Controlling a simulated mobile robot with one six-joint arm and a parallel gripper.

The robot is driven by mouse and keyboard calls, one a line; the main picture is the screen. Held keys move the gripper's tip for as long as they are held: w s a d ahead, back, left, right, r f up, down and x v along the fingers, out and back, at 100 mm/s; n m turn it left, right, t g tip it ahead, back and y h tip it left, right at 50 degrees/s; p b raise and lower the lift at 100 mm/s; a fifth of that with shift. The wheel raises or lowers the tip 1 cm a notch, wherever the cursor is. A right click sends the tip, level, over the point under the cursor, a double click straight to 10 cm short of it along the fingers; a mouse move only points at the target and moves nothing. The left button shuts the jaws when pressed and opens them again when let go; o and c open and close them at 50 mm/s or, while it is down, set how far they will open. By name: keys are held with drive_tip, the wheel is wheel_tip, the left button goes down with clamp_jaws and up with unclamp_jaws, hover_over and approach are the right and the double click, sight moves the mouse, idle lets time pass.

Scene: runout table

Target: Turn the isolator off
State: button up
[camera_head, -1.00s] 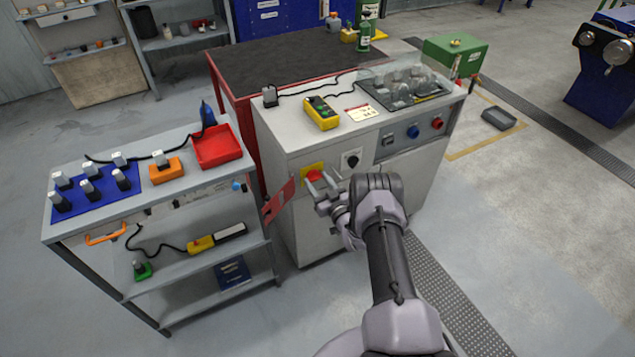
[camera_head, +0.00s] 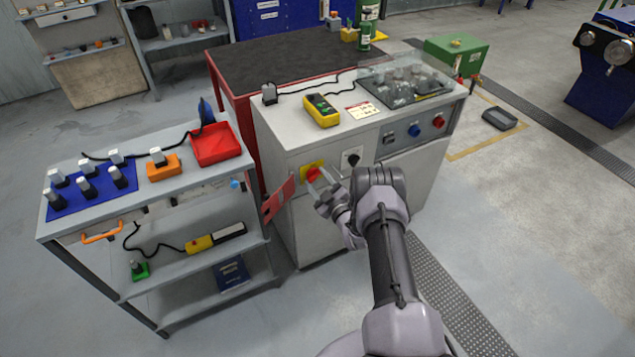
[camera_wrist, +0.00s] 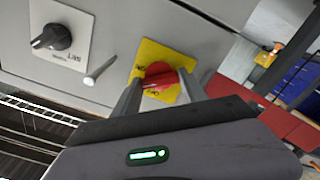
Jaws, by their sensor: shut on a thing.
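The isolator is a red rotary knob (camera_wrist: 160,76) on a yellow plate (camera_wrist: 149,50), set in the front of the grey cabinet. In the head view the red knob (camera_head: 312,174) and its yellow plate sit at the upper left of the cabinet front. My gripper (camera_head: 320,186) reaches the knob from the right and front. In the wrist view my gripper (camera_wrist: 160,84) has one finger on each side of the knob and is shut on it. The lettering on the plate is partly covered and hard to read.
A black selector knob (camera_wrist: 54,38) on a white plate is beside the isolator. A silver pin (camera_wrist: 98,71) juts out between them. A red hinged flap (camera_head: 279,200) stands out left of the isolator. A grey trolley (camera_head: 200,268) stands close at left.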

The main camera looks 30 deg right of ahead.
drive_tip(key=n+b, duration=0.1)
drive_tip(key=n, duration=0.4)
drive_tip(key=shift+f+b, duration=0.15)
drive_tip(key=shift+b, duration=0.2)
drive_tip(key=n+b, duration=0.1)
drive_tip(key=n, duration=0.4)
drive_tip(key=shift+n, duration=0.4)
drive_tip(key=o, duration=1.4)
drive_tip(key=shift+c, duration=0.2)
drive_tip(key=shift+s, duration=0.15)
drive_tip(key=s+p, duration=0.5)
drive_tip(key=s, duration=1.2)
drive_tip(key=shift+s+d, duration=0.15)
drive_tip(key=shift+d, duration=0.2)
